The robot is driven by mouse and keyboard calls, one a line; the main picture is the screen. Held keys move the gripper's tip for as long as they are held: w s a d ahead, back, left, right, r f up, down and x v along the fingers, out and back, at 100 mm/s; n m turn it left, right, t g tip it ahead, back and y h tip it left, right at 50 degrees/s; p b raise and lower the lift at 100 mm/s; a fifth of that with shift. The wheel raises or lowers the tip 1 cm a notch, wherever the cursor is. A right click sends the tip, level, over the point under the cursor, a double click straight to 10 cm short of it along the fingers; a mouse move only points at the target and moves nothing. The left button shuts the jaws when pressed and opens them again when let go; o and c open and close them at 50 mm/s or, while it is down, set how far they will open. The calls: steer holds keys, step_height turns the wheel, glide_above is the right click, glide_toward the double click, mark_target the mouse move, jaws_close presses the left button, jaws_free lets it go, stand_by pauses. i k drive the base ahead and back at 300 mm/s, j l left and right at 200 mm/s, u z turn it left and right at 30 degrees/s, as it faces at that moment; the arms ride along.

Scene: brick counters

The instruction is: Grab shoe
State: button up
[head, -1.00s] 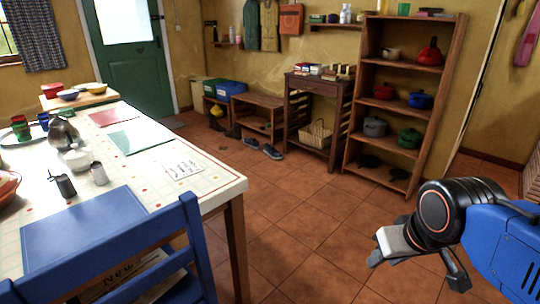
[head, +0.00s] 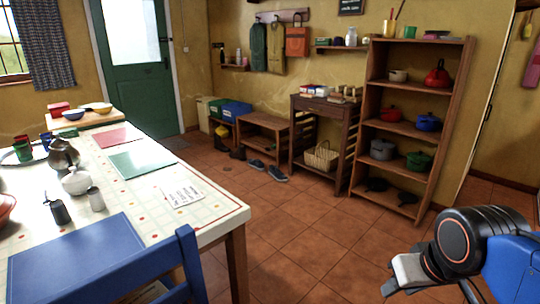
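A pair of dark blue-grey shoes lies on the tiled floor in front of the low wooden bench (head: 262,122) by the back wall. The left shoe (head: 256,165) and the right shoe (head: 277,173) are side by side. My gripper (head: 432,291) is at the bottom right, well in front of the shoes and far from them. Its fingers are spread apart with nothing visible between them.
A long table (head: 228,212) with dishes and a blue chair (head: 150,265) fill the left side. A side table with a basket (head: 321,156) and a shelf of pots (head: 440,125) stand at the back right. The floor (head: 300,225) between is clear.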

mark_target(274, 171)
steer(key=i+z, duration=0.25)
steer(key=i, duration=2.75)
steer(key=i+l+u, duration=0.1)
steer(key=i, duration=1)
steer(key=i+l+u, duration=0.1)
steer(key=i+u, duration=0.15)
steer(key=i+l+u, duration=0.15)
steer(key=i+u, duration=0.15)
steer(key=i, duration=0.2)
steer(key=i+l+u, duration=0.25)
steer(key=i, duration=0.1)
